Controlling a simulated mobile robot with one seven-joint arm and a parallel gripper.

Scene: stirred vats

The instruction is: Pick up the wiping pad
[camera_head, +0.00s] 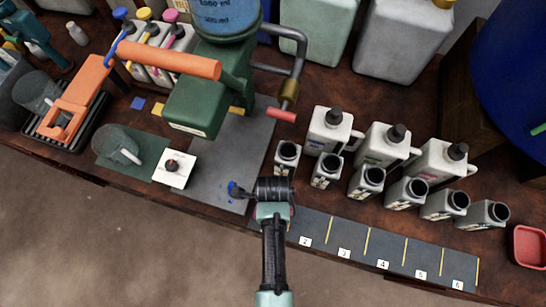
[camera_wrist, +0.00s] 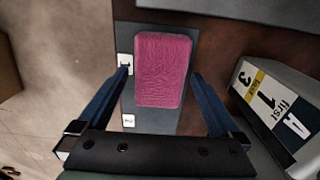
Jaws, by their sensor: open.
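The wiping pad (camera_wrist: 163,71) is a pink, textured rectangular block. In the wrist view it lies flat on the dark numbered strip (camera_wrist: 150,122), with one number label beside its left edge and another below it. My gripper (camera_wrist: 161,76) is open, its two blue fingers on either side of the pad, apart from its edges. I cannot tell how high the fingertips are above the strip. In the head view my gripper (camera_head: 272,192) is over the strip's left end and hides most or all of the pad.
White bottles (camera_head: 328,132) with black caps and several small open jars (camera_head: 367,181) stand behind the strip. One labelled container (camera_wrist: 272,110) is close to the right finger. A green stirrer stand (camera_head: 205,100) is behind left. A red tray (camera_head: 530,247) sits at the far right.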

